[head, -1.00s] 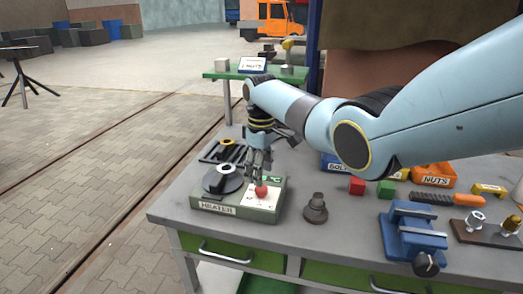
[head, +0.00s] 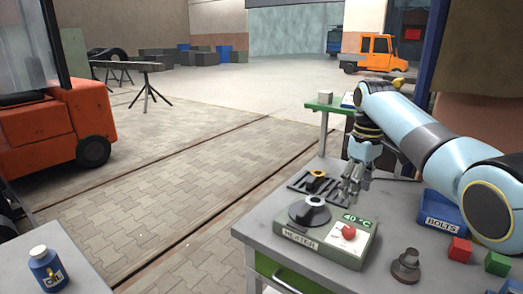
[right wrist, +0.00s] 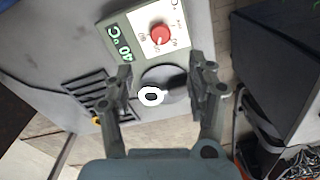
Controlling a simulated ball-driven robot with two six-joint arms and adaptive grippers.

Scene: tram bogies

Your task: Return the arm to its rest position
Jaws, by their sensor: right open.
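My right arm comes in from the right in the head view, light blue with dark joints. Its gripper (head: 353,190) hangs over the heater (head: 318,243) on the grey workbench, fingers pointing down, apart and empty. In the right wrist view the fingers (right wrist: 163,88) stand spread, with the heater's dark round plate and white ring (right wrist: 151,96) below and between them. The red knob (head: 348,232) and the green 40 °C display (head: 357,219) show beside the gripper. My left gripper is not in view.
A blue bolts bin (head: 440,214), a red block (head: 460,250), a green block (head: 497,263) and a dark stepped part (head: 406,266) stand on the workbench (head: 262,229). A blue oil bottle (head: 46,270) is on a table at lower left. An orange forklift (head: 45,135) stands left; the paved floor between is clear.

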